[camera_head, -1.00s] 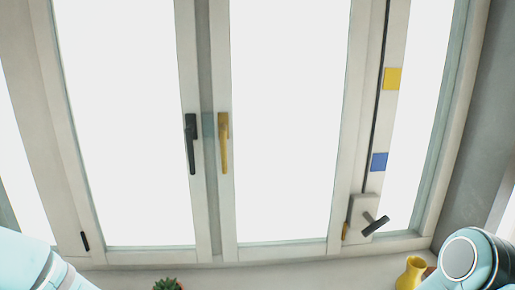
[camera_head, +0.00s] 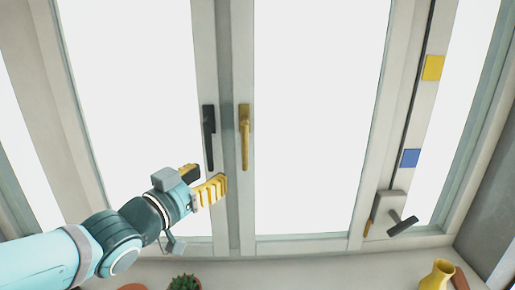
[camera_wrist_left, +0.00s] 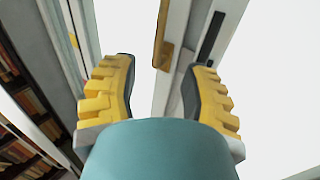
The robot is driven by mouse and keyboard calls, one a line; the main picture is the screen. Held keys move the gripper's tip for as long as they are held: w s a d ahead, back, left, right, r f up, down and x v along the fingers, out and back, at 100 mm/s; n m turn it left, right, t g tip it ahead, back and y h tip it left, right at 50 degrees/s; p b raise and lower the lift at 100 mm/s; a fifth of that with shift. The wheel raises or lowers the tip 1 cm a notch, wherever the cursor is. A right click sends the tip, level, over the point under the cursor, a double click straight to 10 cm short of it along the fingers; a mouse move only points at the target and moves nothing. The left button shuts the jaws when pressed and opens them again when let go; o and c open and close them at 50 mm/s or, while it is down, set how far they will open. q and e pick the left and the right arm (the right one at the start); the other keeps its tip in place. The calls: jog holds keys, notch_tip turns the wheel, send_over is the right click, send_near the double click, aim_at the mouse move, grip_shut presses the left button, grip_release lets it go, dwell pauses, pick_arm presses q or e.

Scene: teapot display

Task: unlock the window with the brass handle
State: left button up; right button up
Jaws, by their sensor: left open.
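The brass handle (camera_head: 244,135) is on the frame of the middle window (camera_head: 244,210), with its lever hanging straight down. It also shows in the left wrist view (camera_wrist_left: 163,42), ahead of and between the fingers. My left gripper (camera_head: 208,183) is open and empty, below and to the left of the brass handle in the head view and apart from it. Its two yellow-padded fingers also show in the wrist view (camera_wrist_left: 158,85). My right gripper is not in view.
A black handle (camera_head: 208,135) hangs on the neighbouring left sash, close beside the brass one. A dark lever on a plate (camera_head: 402,226) is at the lower right. A cactus (camera_head: 184,283) and a yellow vase (camera_head: 437,275) stand below the window.

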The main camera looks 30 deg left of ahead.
aim_at(243, 153)
pick_arm(q)
jog(key=w, duration=1.3)
jog(key=shift+w+d+p, duration=0.25)
jog(key=shift+w+p, duration=0.05)
grip_shut()
